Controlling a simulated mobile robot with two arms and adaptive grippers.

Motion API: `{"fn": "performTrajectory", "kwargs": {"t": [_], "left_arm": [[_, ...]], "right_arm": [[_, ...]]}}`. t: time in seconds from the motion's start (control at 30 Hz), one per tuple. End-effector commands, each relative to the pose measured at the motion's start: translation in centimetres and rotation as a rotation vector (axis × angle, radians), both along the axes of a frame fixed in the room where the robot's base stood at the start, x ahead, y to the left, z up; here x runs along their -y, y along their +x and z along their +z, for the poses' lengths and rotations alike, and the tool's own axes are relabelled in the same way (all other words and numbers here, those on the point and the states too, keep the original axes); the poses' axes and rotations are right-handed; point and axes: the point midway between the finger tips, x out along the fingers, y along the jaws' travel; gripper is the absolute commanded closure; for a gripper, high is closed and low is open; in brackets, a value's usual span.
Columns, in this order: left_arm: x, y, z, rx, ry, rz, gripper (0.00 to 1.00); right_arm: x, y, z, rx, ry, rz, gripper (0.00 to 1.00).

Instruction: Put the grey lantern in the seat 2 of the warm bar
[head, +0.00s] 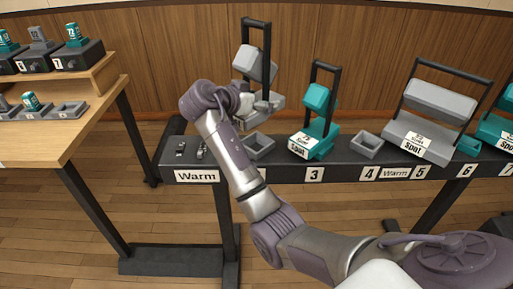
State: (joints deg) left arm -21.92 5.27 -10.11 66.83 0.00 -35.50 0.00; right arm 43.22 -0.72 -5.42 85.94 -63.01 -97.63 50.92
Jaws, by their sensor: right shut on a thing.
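The grey lantern (254,64) has a tilted grey head and a tall dark handle frame. My right gripper (262,103) is shut on it and holds it upright above the warm bar (345,172). The lantern's lower part is partly hidden by the gripper. Below it on the bar is an empty grey open-topped seat (260,148), left of the place marked 3. The number under this seat is hidden by my right arm. My left gripper is not in view.
A teal lantern (318,97) stands at 3, close right of the empty seat. Another empty seat (368,144) is at 4. A larger grey lantern (424,137) stands at 5, with teal ones further right. A wooden table (60,147) with small lanterns is at left.

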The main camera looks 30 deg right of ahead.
Motion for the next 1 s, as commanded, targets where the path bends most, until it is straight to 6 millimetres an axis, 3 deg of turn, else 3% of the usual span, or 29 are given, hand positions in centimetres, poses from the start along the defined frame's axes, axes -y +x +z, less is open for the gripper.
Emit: {"fn": "performTrajectory", "kwargs": {"t": [0.07,0.8,1.0], "left_arm": [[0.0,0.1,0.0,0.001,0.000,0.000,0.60],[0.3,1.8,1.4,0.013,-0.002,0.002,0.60],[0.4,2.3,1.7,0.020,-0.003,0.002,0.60]], "right_arm": [[0.2,0.1,0.1,0.002,-0.003,-0.028,0.87],[0.4,0.0,-9.0,0.001,-0.004,-0.038,0.87],[0.4,0.0,-9.6,0.004,-0.003,-0.038,0.87]]}}
